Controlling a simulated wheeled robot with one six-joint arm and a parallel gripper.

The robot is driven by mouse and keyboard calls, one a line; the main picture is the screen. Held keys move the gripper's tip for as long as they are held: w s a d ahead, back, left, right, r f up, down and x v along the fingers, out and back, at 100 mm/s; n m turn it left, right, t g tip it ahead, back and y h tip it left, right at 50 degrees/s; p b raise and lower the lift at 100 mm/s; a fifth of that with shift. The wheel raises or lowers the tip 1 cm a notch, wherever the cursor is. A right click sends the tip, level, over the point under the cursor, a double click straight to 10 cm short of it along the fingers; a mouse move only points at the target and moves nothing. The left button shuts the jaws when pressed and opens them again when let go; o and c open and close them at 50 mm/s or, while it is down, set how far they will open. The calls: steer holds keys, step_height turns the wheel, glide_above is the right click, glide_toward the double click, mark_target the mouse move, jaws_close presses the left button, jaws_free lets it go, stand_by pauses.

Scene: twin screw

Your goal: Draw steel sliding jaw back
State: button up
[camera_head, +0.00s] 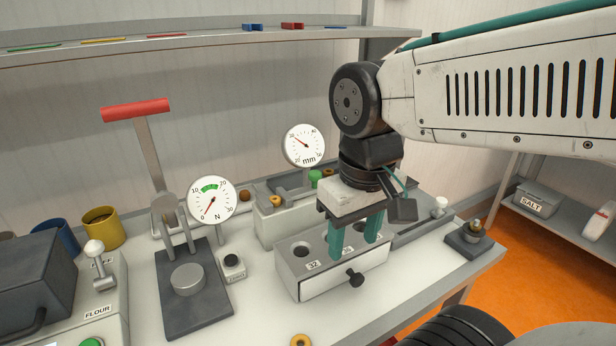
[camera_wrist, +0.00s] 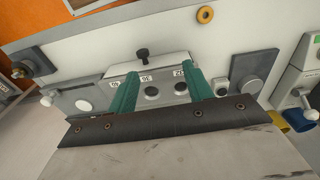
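My gripper (camera_head: 355,248) has two teal fingers pointing down, spread apart, with nothing seen held between them. It is over the grey block (camera_head: 283,258) with round holes and number labels; I cannot tell if the tips touch it. In the wrist view my gripper (camera_wrist: 162,76) spans part of the block (camera_wrist: 165,66). Behind the block, left of the gripper, a low grey fixture (camera_head: 268,230) stands by the mm dial (camera_head: 303,146). A grey slide plate with a white knob (camera_head: 440,206) lies to the right. I cannot tell for sure which part is the steel sliding jaw; my gripper hides some of this area.
A press with a red handle (camera_head: 136,110) and an N dial (camera_head: 211,200) stands left. A black drawer knob (camera_head: 355,278) sticks out in front of the block. A small dark post base (camera_head: 468,240) is at the bench's right. A shelf (camera_head: 190,44) runs above.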

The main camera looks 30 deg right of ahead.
mark_target(315, 172)
steer(key=w+d+r+m, duration=0.1)
steer(key=w+d, duration=0.2)
steer(key=w, duration=0.5)
steer(key=w+d+r+m, duration=0.2)
steer(key=w+d, duration=0.1)
steer(key=w, duration=0.5)
steer(key=w+d+r+m, duration=0.1)
steer(key=w+d+r, duration=0.1)
steer(key=w, duration=0.6)
steer(key=shift+w+d+r+m+g, duration=0.1)
steer(key=shift+d+m+g, duration=0.05)
steer(key=shift+d, duration=0.2)
steer(key=shift+w+d+r+m+g, duration=0.1)
steer(key=shift+d+m+g, duration=0.05)
steer(key=shift+d, duration=0.2)
steer(key=shift+s+f, duration=0.15)
steer(key=shift+f, duration=0.25)
step_height(315, 172, down, 7)
steer(key=shift+f, duration=0.1)
steer(key=shift+c, duration=0.3)
